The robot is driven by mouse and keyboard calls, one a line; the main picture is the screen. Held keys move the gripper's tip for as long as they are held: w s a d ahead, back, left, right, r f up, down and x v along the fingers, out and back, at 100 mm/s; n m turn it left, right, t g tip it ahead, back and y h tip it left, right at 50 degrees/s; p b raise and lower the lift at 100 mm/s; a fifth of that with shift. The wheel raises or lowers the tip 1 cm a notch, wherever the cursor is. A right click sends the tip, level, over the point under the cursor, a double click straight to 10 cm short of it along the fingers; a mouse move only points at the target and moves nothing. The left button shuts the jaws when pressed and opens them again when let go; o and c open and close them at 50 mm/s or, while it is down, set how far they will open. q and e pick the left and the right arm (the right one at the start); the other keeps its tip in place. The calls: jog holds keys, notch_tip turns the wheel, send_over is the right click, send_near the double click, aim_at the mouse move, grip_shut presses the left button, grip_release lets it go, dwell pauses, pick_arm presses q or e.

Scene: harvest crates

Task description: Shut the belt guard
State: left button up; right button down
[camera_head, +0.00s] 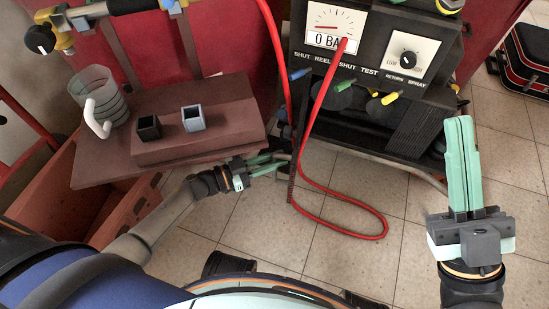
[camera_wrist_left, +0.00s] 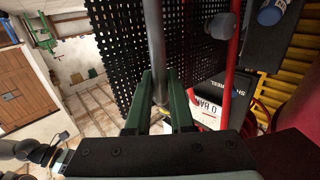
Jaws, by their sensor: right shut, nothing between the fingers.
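The belt guard appears to be the black perforated panel (camera_wrist_left: 115,45) that fills the upper middle of the left wrist view. A grey vertical bar (camera_wrist_left: 154,45) runs in front of it. In the head view a thin dark upright strip (camera_head: 293,165) at the machine's front left may be this guard seen edge-on. My left gripper (camera_head: 285,162) points at that strip. In the left wrist view its green fingers (camera_wrist_left: 163,90) stand apart, with the bar's lower end between them; contact cannot be told. My right gripper (camera_head: 460,125) is shut and empty, right of the machine.
The machine (camera_head: 375,50) has a gauge, a knob and coloured levers. A red hose (camera_head: 340,200) loops from it over the tiled floor. A brown bench (camera_head: 95,165) at left holds a clear jug (camera_head: 108,105) and two small cups. A black-red case (camera_head: 525,60) lies far right.

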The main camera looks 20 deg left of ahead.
pick_arm(q)
grip_shut()
dwell(0.9)
